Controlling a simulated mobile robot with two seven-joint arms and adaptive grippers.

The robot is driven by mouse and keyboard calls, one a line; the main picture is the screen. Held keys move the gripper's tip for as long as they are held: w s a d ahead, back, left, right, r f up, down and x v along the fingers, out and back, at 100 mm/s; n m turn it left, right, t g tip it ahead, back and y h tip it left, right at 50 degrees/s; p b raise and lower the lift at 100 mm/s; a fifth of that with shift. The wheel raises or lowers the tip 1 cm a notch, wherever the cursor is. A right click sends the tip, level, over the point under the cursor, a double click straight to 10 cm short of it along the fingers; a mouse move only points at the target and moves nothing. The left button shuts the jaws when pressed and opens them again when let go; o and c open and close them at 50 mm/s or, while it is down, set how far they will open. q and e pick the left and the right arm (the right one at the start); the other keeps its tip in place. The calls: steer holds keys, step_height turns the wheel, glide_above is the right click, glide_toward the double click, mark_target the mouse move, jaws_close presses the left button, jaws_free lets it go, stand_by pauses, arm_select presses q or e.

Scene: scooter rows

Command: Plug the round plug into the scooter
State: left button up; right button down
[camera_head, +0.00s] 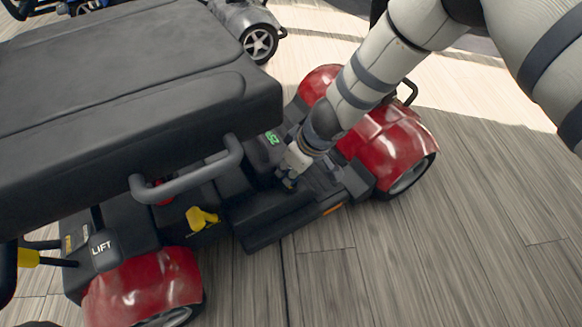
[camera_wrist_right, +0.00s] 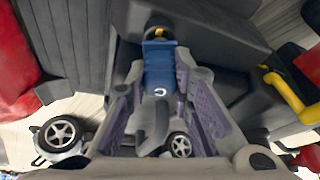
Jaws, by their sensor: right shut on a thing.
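The scooter has red fenders (camera_head: 390,140) and a dark body under a large black seat (camera_head: 120,85). My right gripper (camera_head: 289,178) reaches down to the scooter's side, just above its dark footboard area. In the right wrist view, the gripper (camera_wrist_right: 163,82) is shut on a blue plug (camera_wrist_right: 159,72) with a dark cable end trailing back between the fingers. The plug's front meets a round black part with a yellow inside (camera_wrist_right: 158,33) on the scooter. I cannot tell how deep the plug sits in it. My left gripper does not show.
A grey bar handle (camera_head: 190,175) and a yellow lever (camera_head: 202,219) stand left of the gripper. A "LIFT" label (camera_head: 102,247) is on the scooter's lower left. Other scooters (camera_head: 250,30) stand behind. The wooden floor (camera_head: 480,220) at right is clear.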

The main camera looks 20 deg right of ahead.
steer(key=shift+f+b, duration=0.3)
steer(key=shift+f, duration=0.7)
steer(key=c, duration=1.3)
jaws_free()
steer(key=shift+c, duration=0.2)
steer(key=shift+r, duration=0.1)
steer(key=v, duration=0.7)
steer(key=shift+r, duration=0.2)
steer(key=shift+s, duration=0.1)
